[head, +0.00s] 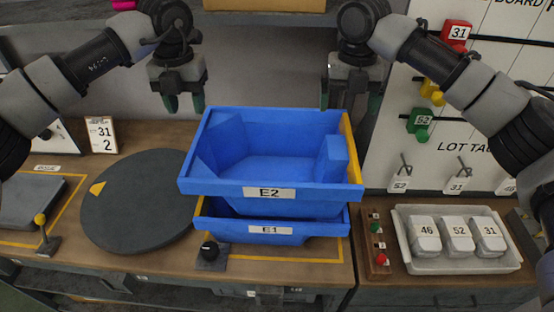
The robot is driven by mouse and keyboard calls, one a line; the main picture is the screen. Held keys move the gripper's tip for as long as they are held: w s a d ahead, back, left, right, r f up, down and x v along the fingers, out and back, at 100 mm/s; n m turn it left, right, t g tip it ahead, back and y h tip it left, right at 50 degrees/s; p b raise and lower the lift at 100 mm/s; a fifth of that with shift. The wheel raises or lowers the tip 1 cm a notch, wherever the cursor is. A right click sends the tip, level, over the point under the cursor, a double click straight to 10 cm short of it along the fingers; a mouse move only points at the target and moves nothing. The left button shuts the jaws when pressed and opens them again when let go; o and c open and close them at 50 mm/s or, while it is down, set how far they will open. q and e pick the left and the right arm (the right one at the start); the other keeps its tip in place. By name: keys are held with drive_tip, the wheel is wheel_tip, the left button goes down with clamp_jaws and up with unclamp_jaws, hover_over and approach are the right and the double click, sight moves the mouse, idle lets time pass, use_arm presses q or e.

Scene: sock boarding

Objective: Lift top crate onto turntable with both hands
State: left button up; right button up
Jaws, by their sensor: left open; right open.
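The top crate (222,187), blue and labelled E2, sits stacked on a second blue crate (228,230) labelled E1. The top crate looks empty inside. The dark round turntable (145,215) lies to the left of the crates, with a yellow triangle mark on it and nothing on top. My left gripper (184,105) is open and empty, above and behind the top crate's back left corner. My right gripper (349,103) is open and empty, near the top crate's back right corner. Neither gripper visibly touches the crate.
A yellow-knobbed lever (43,229) is left of the turntable. A card stand (102,134) stands behind the turntable.

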sight(195, 142)
use_arm(q)
drive_tip(key=shift+s+f, duration=0.25)
drive_tip(key=shift+f, duration=0.15)
drive_tip(key=f, duration=1)
drive_tip(key=shift+w, duration=0.2)
use_arm(e)
wheel_tip(195, 142, down, 11)
drive_tip(key=shift+r, duration=0.1)
drive_tip(key=shift+s, duration=0.1)
use_arm(q)
clamp_jaws()
use_arm(e)
drive_tip(key=c, duration=0.9)
use_arm(q)
drive_tip(key=shift+a, duration=0.1)
use_arm(e)
drive_tip(key=c, duration=0.5)
